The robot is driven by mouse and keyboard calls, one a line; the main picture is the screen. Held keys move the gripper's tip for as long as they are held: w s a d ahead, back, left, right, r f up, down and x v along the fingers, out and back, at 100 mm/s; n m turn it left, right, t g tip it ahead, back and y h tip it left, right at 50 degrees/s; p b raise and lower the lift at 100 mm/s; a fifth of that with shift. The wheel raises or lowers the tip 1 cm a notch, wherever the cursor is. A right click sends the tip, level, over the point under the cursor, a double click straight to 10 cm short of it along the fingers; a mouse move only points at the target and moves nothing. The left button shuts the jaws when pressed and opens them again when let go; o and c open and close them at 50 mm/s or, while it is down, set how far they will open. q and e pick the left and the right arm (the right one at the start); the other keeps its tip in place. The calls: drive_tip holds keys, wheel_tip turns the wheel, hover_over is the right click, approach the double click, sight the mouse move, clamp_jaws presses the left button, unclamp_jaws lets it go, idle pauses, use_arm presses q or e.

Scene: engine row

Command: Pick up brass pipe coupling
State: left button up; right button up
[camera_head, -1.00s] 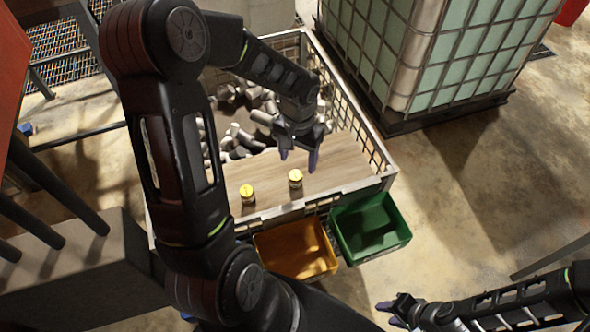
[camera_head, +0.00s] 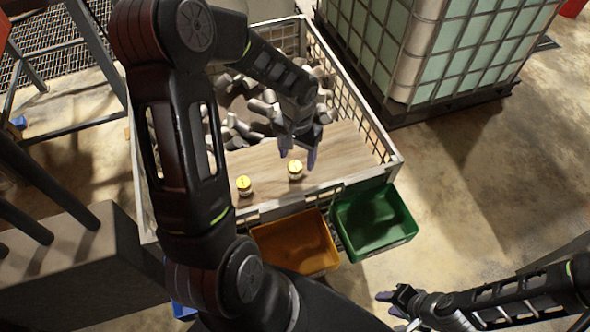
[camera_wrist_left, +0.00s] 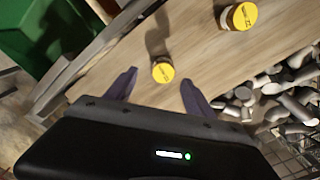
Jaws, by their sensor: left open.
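Two small brass couplings with yellow tops stand upright on a wooden board (camera_head: 340,160) in a wire-sided crate. One coupling (camera_head: 295,169) is on the right in the head view, the other coupling (camera_head: 244,185) on the left. My left gripper (camera_head: 297,160) is open above the board, close to the right coupling. In the left wrist view, a yellow-topped coupling (camera_wrist_left: 163,72) lies between and just beyond the open fingertips (camera_wrist_left: 155,85), with the other (camera_wrist_left: 240,16) farther up and right. My right gripper (camera_head: 388,303) is at the bottom, far from the board, its opening unclear.
Several grey metal pipe fittings (camera_head: 240,130) are heaped in the crate behind the board. An orange bin (camera_head: 296,243) and a green bin (camera_head: 373,222) hang at the crate's front. A caged tank (camera_head: 450,50) stands behind right. Open floor lies at right.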

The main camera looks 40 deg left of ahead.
sight(295, 165)
use_arm(q)
drive_tip(key=shift+f, duration=0.2)
drive_tip(key=shift+a+f+p, duration=0.15)
drive_tip(key=shift+f+p, duration=0.05)
drive_tip(key=shift+f, duration=1.1)
drive_tip(key=shift+a+f+p, duration=0.15)
drive_tip(key=shift+f+p, duration=0.05)
drive_tip(key=shift+f, duration=1.1)
clamp_jaws()
